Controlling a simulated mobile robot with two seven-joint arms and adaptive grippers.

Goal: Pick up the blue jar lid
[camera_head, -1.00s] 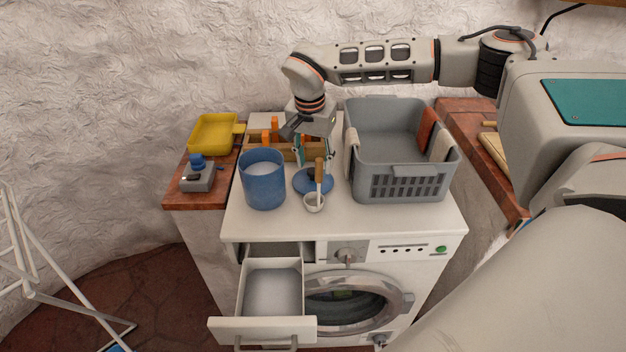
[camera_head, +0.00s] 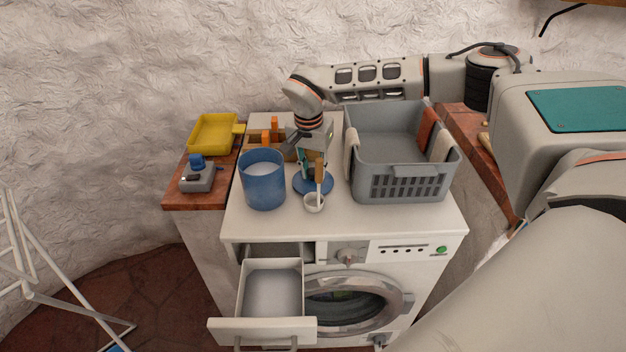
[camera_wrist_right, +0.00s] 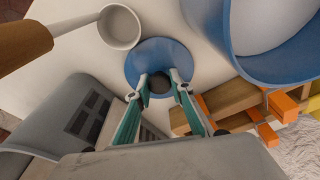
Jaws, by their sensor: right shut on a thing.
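The blue jar lid (camera_head: 327,187) lies flat on the white washing machine top (camera_head: 285,225), between the jar and the basket. Its dark knob stands at its middle. My right gripper (camera_head: 312,176) reaches down to the lid from behind. In the right wrist view the lid (camera_wrist_right: 136,58) shows as a round blue disc, and my right gripper's fingertips (camera_wrist_right: 160,82) are shut on its knob. The blue jar (camera_head: 263,190) stands open just left of the lid, with pale contents. My left gripper is out of view.
A white ladle (camera_head: 314,203) with a wooden handle stands close in front of the lid. A grey basket (camera_head: 400,185) with cloths is to the right. A wooden rack with orange pieces (camera_head: 274,128) is behind. The drawer (camera_head: 262,328) below is open.

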